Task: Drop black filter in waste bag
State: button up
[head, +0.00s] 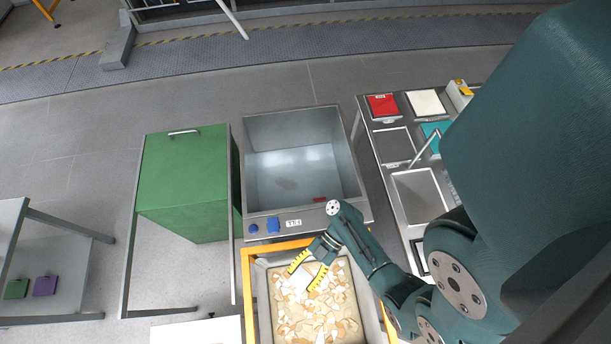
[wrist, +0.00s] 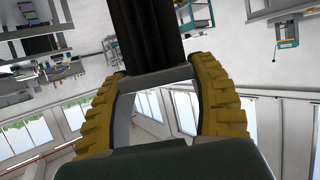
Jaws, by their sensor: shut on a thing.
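My gripper (head: 308,271) has yellow ribbed fingers and is over the upper part of a yellow-framed container (head: 249,290) in the head view. The container has a pale lining and holds many cream and brown scraps; it looks like the waste bag. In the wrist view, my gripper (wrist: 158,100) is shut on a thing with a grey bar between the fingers. A dark ribbed piece, which looks like the black filter (wrist: 146,32), extends from that bar. In the head view only a pale patch shows between the fingers; the dark part is hidden there.
An open grey metal basin (head: 290,165) lies behind the container. A green cabinet (head: 183,170) stands to its left. At right is a bench (head: 371,130) with red, white and teal pads and an open bin (head: 418,195).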

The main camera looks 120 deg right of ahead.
jog(key=a+f+n+y+b, duration=0.1)
jog(key=a+f+b, duration=0.35)
jog(key=a, duration=0.65)
notch_tip(320, 180, down, 37)
jog(key=b, duration=3.5)
jog(key=shift+f, duration=0.2)
jog(key=shift+s+d, duration=0.1)
jog(key=o, duration=1.3)
jog(key=shift+o, duration=0.2)
